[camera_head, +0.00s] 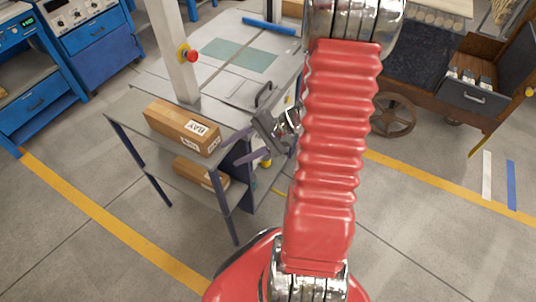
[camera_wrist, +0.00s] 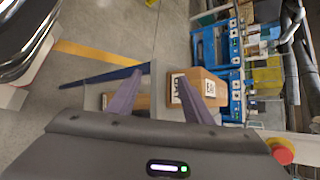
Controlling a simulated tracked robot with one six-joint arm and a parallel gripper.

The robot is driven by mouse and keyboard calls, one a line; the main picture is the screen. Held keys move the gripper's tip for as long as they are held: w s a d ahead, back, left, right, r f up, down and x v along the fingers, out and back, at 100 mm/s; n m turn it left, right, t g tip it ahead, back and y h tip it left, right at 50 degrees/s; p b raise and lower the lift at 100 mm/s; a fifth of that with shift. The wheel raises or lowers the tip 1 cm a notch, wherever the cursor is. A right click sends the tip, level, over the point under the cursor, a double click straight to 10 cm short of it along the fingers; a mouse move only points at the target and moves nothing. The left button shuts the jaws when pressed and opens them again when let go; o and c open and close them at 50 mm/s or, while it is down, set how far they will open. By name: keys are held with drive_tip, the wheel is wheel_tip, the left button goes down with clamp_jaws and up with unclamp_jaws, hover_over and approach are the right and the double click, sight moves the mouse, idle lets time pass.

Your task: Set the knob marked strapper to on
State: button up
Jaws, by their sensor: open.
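I cannot make out a knob marked strapper in either view. Blue cabinets with dials and small controls stand at the upper left of the head view, one control panel (camera_head: 17,30) at the edge and another (camera_head: 70,14) beside it; their labels are too small to read. My gripper (camera_head: 236,150) is open and empty beside the grey shelved bench, partly hidden behind my red arm. In the wrist view my gripper (camera_wrist: 160,76) has its two fingers spread, with a cardboard box (camera_wrist: 208,84) beyond the right finger. I cannot tell whether they touch.
The box (camera_head: 182,126) lies on the bench's side shelf (camera_head: 125,105), with another box (camera_head: 200,172) below. A post carries a red button (camera_head: 192,56), also in the wrist view (camera_wrist: 282,153). A wooden cart (camera_head: 430,80) stands right. The floor at lower left is clear.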

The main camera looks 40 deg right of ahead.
drive_tip(key=s+d+f+m+t+h, duration=0.3)
drive_tip(key=d+f+m, duration=0.3)
drive_tip(key=d+f, duration=0.3)
drive_tip(key=s+d+f+m+t+h, duration=0.4)
drive_tip(key=d+f+m, duration=0.3)
drive_tip(key=d+f, duration=0.3)
wheel_tip(320, 180, down, 2)
drive_tip(key=shift+s+f+t+h, duration=0.1)
drive_tip(key=shift+s+t+h, duration=0.1)
drive_tip(key=shift+t+h, duration=0.6)
drive_tip(key=shift+w+d, duration=0.1)
drive_tip(key=d+x, duration=0.1)
drive_tip(key=x, duration=1.2)
drive_tip(key=shift+w+a+f, duration=0.25)
drive_tip(key=shift+w+a, duration=0.05)
drive_tip(key=shift+a, duration=0.15)
drive_tip(key=c, duration=1.1)
drive_tip(key=shift+o, duration=0.2)
drive_tip(key=shift+a, duration=0.1)
